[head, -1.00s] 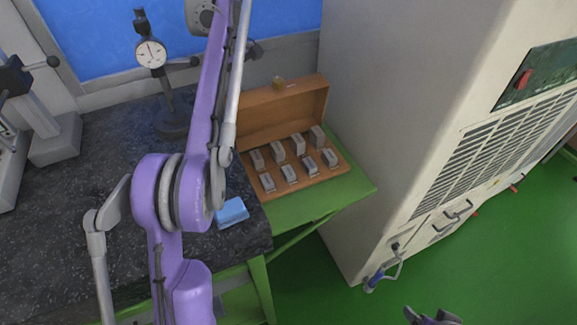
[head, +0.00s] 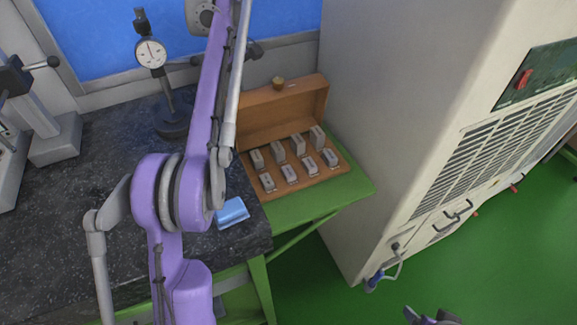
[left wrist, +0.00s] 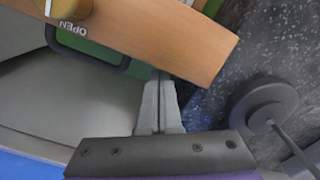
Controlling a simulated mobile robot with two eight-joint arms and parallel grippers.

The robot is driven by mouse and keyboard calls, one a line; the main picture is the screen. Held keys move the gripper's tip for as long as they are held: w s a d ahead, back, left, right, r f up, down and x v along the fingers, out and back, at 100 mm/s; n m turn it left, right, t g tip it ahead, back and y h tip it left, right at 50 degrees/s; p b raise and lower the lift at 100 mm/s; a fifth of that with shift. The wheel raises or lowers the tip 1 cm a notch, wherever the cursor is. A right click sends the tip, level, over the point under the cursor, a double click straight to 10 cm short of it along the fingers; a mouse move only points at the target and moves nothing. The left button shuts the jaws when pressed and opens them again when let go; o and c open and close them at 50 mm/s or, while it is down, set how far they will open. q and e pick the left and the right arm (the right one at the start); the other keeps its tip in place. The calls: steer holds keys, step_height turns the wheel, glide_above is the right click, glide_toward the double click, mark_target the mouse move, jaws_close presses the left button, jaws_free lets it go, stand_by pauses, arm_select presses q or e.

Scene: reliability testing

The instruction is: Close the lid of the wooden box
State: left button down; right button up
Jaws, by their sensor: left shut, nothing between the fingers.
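The wooden box (head: 293,180) sits open on the green table at the end of the dark bench. Its lid (head: 285,109) stands up at the back, with a brass knob (head: 278,84) at its top edge. Several grey metal blocks (head: 298,146) stand in the box. In the left wrist view the lid (left wrist: 165,38) crosses the top, with the brass knob (left wrist: 72,9) at upper left. My left gripper (left wrist: 161,82) is shut and empty close to the lid's edge; contact cannot be told. In the head view its fingers are out of sight. My right gripper (head: 430,316) shows partly at the bottom edge.
A tall beige cabinet (head: 400,100) stands close on the box's right. A dial gauge stand (head: 172,125) and a blue block (head: 232,212) are on the dark bench (head: 60,220) to the left. Green floor (head: 480,250) is clear at lower right.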

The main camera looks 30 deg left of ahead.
mark_target(246, 103)
arm_select(q)
steer(key=shift+s+d+b, duration=0.7)
steer(key=shift+s+d, duration=0.25)
steer(key=shift+d, duration=0.25)
steer(key=shift+s+d+b, duration=0.6)
steer(key=shift+s+d, duration=0.45)
steer(key=shift+d, duration=0.25)
steer(key=shift+s+d+f+b, duration=0.15)
steer(key=shift+f+b, duration=0.5)
steer(key=shift+f, duration=0.4)
arm_select(e)
steer(key=shift+s+f, duration=0.6)
steer(key=shift+f, duration=1.75)
arm_select(q)
step_height(246, 103, up, 10)
steer(key=p, duration=0.7)
steer(key=shift+f, duration=0.25)
steer(key=shift+w+f, duration=0.15)
steer(key=shift+w, duration=0.05)
steer(key=shift+s, duration=0.15)
arm_select(e)
step_height(246, 103, up, 9)
steer(key=w, duration=0.2)
steer(key=shift+w, duration=0.35)
arm_select(q)
steer(key=shift+s, duration=0.1)
arm_select(e)
steer(key=shift+f, duration=0.1)
